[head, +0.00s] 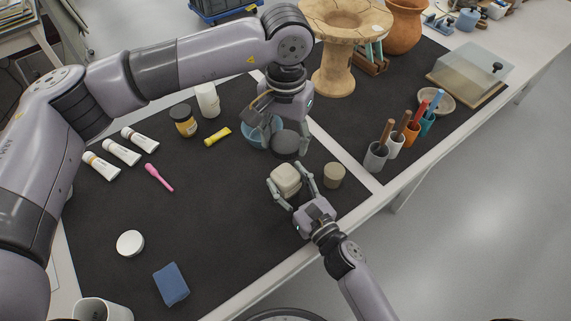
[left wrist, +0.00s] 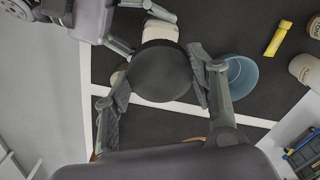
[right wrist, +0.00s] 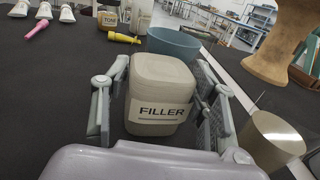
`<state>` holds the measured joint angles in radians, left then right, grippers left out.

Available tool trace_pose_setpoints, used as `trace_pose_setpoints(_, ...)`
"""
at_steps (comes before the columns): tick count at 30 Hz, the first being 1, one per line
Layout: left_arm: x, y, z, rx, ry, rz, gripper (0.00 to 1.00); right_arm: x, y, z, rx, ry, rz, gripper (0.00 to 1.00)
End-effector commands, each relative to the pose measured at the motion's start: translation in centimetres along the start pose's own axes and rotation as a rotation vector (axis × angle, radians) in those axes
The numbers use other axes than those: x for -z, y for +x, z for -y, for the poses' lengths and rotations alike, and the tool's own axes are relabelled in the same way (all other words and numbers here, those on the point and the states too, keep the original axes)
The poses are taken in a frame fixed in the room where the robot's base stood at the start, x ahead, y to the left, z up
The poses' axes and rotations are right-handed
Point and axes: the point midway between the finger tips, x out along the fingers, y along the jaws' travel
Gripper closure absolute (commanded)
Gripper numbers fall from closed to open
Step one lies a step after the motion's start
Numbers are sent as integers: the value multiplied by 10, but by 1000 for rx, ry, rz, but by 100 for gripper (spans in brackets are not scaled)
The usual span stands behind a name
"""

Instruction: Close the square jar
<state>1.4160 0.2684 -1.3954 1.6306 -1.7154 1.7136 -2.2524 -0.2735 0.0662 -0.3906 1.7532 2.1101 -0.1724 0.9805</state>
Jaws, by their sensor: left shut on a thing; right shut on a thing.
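The square jar (right wrist: 158,95) is pale beige with rounded corners and a FILLER label, and stands upright on the black mat. It shows in the head view (head: 286,180) and partly in the left wrist view (left wrist: 160,30). My right gripper (head: 292,187) is shut on its sides. My left gripper (left wrist: 160,82) is shut on a dark round lid (left wrist: 162,70), with a finger on either side. In the head view the lid (head: 286,143) is just beyond the jar, apart from it and seemingly raised.
A blue bowl (head: 256,134) sits close behind my left gripper. A beige round container (head: 334,177) stands right of the jar. A white round lid (head: 130,243) and a blue block (head: 171,284) lie at the front left. The mat's middle is mostly free.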

Motion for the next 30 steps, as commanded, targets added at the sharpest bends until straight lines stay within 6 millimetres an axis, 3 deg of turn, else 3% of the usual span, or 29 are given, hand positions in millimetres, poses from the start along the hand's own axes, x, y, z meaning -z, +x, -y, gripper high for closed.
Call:
trace_pose_setpoints(9,-1,42,0,4,0,2,60,0,0,0,0,1,-1,97)
trace_pose_setpoints(23,-1,42,0,4,0,0,60,0,0,0,0,1,-1,97)
trace_pose_setpoints(30,-1,52,0,4,0,1,60,0,0,0,0,1,-1,97)
